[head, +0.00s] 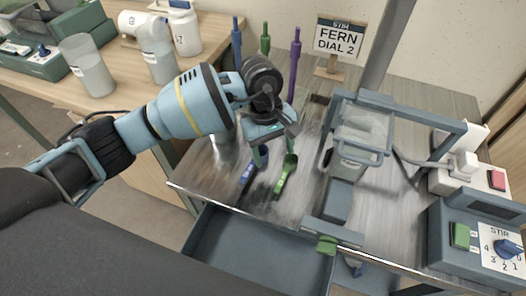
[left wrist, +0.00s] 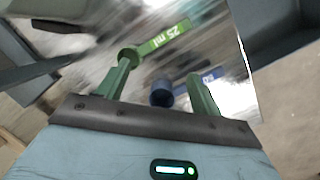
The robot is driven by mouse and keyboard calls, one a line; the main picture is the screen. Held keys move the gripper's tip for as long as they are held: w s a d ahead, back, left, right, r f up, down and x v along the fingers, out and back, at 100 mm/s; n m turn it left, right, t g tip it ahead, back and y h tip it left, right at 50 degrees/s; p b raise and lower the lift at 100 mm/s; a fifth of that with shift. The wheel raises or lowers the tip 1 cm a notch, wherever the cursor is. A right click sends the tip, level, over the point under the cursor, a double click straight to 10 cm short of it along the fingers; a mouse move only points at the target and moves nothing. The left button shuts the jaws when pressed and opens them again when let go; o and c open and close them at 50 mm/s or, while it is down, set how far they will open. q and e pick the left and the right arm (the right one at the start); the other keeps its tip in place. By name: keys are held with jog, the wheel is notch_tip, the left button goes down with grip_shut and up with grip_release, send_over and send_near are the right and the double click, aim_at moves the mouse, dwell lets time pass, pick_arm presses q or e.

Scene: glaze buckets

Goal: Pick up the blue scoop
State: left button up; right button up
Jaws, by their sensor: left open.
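The blue scoop (head: 247,174) lies on the metal worktop near its front edge, partly hidden by my left gripper. In the left wrist view its round blue cup (left wrist: 162,94) shows between the two green fingers, and its labelled handle (left wrist: 209,77) runs off behind the right finger. My left gripper (head: 264,152) is open just above the scoop. I cannot tell whether the fingers touch it. The green scoop (head: 284,178), marked 25 ml, lies close beside it on the right; it also shows in the left wrist view (left wrist: 162,40), its cup near the left finger.
An open drawer (head: 255,250) lies below the worktop's front edge. A stirring machine with a clear container (head: 362,133) stands to the right, with a control box (head: 480,245). Blue, green and purple upright rods (head: 295,65) and a FERN DIAL 2 sign (head: 339,37) stand behind.

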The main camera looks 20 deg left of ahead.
aim_at(260, 149)
pick_arm(q)
jog(key=w+a, duration=0.1)
jog(key=w+a+r+y, duration=0.1)
jog(key=w+a+r+t+y, duration=0.1)
jog(key=a, duration=0.1)
jog(key=shift+w+a+r+m, duration=0.1)
jog(key=shift+w+m, duration=0.2)
jog(key=shift+w, duration=0.1)
jog(key=shift+s+a+f, duration=0.1)
jog(key=shift+s+f, duration=0.1)
jog(key=shift+f, duration=1.75)
jog(key=shift+s+f, duration=0.15)
jog(key=shift+f, duration=1.8)
jog(key=c, duration=1.1)
